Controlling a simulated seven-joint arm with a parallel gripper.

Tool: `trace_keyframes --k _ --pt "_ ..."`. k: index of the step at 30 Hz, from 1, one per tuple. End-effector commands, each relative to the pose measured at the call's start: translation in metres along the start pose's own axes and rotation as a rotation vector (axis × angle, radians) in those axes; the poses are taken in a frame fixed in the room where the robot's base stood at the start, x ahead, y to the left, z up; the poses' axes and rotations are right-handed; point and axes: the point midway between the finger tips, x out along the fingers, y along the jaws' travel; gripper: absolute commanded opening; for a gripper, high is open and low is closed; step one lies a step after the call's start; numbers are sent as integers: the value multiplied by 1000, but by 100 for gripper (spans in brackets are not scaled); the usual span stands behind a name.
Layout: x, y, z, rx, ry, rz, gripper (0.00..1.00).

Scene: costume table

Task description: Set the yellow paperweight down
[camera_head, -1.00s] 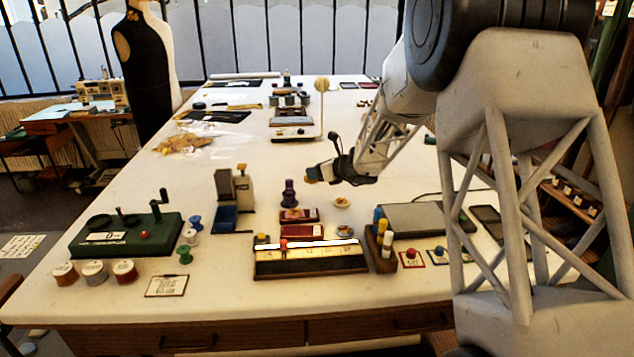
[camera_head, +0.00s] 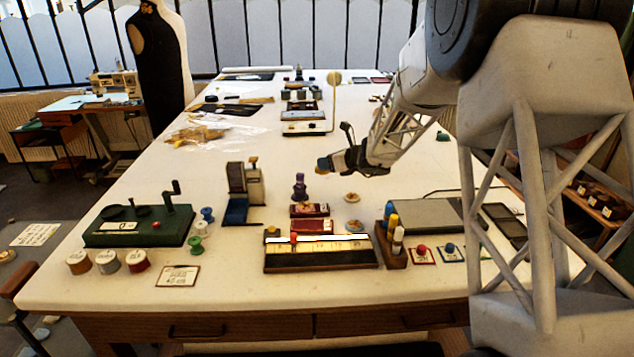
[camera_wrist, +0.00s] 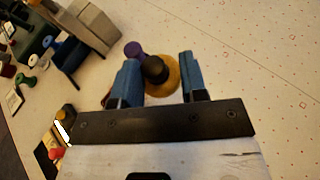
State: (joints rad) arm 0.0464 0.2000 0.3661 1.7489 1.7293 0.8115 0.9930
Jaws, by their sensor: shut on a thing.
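The yellow paperweight (camera_wrist: 172,86) is a round, dull yellow disc with a black knob (camera_wrist: 155,70). My gripper (camera_wrist: 158,62) has its two blue fingers on either side of the knob and is shut on it. In the head view the paperweight (camera_head: 322,164) is a small yellow patch at the tip of my gripper (camera_head: 328,163). It appears held above the white table (camera_head: 400,180), though the exact height is hard to tell. A purple knobbed piece (camera_head: 300,187) stands just left of it; it also shows beyond the left finger in the wrist view (camera_wrist: 133,48).
Near the gripper are two small dishes (camera_head: 353,197), red boxes (camera_head: 310,210), a long ruled box (camera_head: 320,254), a rack of coloured pegs (camera_head: 391,245) and a grey flat plate (camera_head: 425,215). A dark stand (camera_head: 240,195) is at left. The table right of the gripper is largely clear.

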Motion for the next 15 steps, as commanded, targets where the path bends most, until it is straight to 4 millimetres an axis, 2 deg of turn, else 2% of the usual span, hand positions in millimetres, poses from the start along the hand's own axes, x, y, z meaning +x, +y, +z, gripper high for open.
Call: trace_keyframes --k 8,15 --pt "-18 28 -9 -25 6 47 8" --pt "-45 72 -27 -62 15 125 8"
